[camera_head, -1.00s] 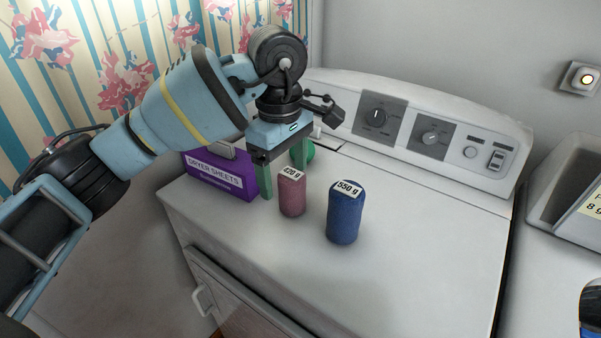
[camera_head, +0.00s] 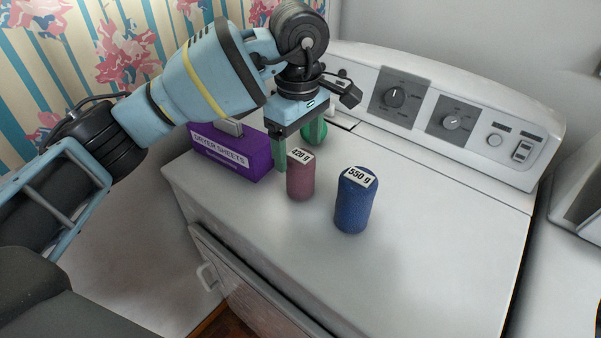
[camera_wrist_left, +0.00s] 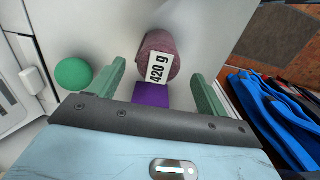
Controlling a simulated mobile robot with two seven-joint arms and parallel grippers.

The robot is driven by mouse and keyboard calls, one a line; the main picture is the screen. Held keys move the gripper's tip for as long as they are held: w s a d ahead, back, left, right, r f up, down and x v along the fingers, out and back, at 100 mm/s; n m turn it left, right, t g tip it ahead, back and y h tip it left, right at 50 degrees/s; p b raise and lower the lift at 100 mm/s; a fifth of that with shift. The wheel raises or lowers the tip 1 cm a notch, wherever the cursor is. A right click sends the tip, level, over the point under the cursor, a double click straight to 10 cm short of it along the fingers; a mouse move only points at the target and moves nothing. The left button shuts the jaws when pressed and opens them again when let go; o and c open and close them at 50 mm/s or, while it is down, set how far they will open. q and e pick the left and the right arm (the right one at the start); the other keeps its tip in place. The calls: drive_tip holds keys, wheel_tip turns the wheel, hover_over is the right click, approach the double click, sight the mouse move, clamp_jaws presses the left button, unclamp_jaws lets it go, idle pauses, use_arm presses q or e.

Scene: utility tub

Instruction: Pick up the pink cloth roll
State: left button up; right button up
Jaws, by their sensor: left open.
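The pink cloth roll (camera_head: 301,180) stands upright on the white machine top, with a "420 g" label on its upper end. My left gripper (camera_head: 296,150) is open just behind it, pointing down. One green finger shows just left of the roll, and the other is partly lost against a green ball behind. In the left wrist view, the pink cloth roll (camera_wrist_left: 158,48) lies ahead, between the lines of the two spread fingers of my left gripper (camera_wrist_left: 160,85). No finger visibly touches it. My right gripper is not in view.
A blue roll (camera_head: 354,205) marked "550 g" stands to the right of the pink one. A purple dryer-sheets box (camera_head: 238,157) stands to the left. The green ball (camera_wrist_left: 73,73) lies near the control panel (camera_head: 430,112). The front and right of the top are clear.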

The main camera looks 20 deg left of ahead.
sight(300, 155)
use_arm(q)
wheel_tip(300, 155, down, 5)
drive_tip(key=shift+w+d, duration=0.1)
drive_tip(key=shift+d, duration=0.05)
drive_tip(key=c, duration=1.4)
drive_tip(key=shift+r, duration=0.15)
drive_tip(key=r, duration=0.3)
drive_tip(key=shift+s+d+r, duration=0.15)
drive_tip(key=shift+s, duration=0.2)
drive_tip(key=s+d, duration=0.1)
drive_tip(key=s, duration=0.4)
drive_tip(key=s+d+r, duration=0.1)
drive_tip(key=s+d, duration=0.1)
drive_tip(key=s, duration=0.2)
drive_tip(key=s+d, duration=0.1)
drive_tip(key=s, duration=0.4)
drive_tip(key=shift+s+d+r+b, duration=0.2)
drive_tip(key=shift+s+d+b, duration=0.05)
drive_tip(key=shift+s+b, duration=0.05)
